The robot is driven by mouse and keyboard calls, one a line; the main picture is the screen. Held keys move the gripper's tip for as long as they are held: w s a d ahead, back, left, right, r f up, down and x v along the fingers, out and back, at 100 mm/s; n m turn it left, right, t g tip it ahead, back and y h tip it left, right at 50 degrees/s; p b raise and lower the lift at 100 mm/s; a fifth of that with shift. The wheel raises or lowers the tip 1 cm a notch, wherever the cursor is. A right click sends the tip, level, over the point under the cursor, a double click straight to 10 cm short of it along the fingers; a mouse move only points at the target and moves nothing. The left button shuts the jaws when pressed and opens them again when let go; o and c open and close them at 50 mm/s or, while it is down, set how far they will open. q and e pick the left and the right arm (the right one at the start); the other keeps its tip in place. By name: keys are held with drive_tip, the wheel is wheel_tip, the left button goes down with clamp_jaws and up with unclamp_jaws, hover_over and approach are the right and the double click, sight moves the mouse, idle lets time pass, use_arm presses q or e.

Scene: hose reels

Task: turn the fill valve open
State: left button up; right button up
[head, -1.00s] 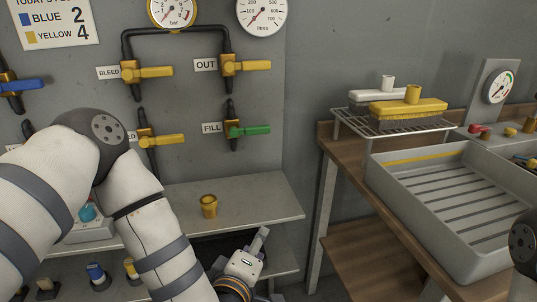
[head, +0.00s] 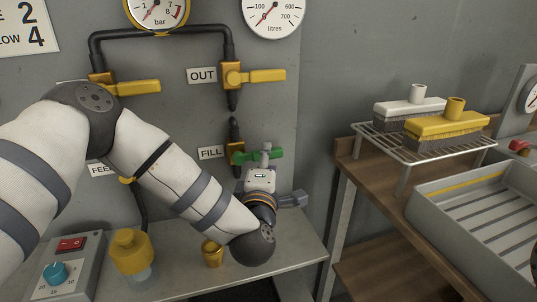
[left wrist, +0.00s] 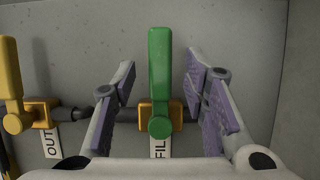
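The fill valve has a green lever (head: 273,154) on a brass body (head: 236,160), beside the FILL label (head: 210,153) on the grey wall panel. The lever points sideways to the right in the head view, across the pipe. My left gripper (head: 265,157) is at the lever in the head view. In the left wrist view its two purple-padded fingers (left wrist: 160,88) are spread wide, one on each side of the green lever (left wrist: 159,70), with gaps on both sides. My right gripper is not in view.
The OUT valve's yellow lever (head: 262,76) is just above. A shelf (head: 290,245) below holds a brass fitting (head: 213,253), a yellow-capped container (head: 132,250) and a switch box (head: 75,260). A workbench with a grey tray (head: 450,210) stands to the right.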

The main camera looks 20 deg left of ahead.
use_arm(q)
drive_tip(key=x, duration=0.3)
drive_tip(key=shift+f, duration=0.15)
drive_tip(key=shift+w, duration=0.35)
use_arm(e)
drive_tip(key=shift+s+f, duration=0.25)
use_arm(q)
clamp_jaws()
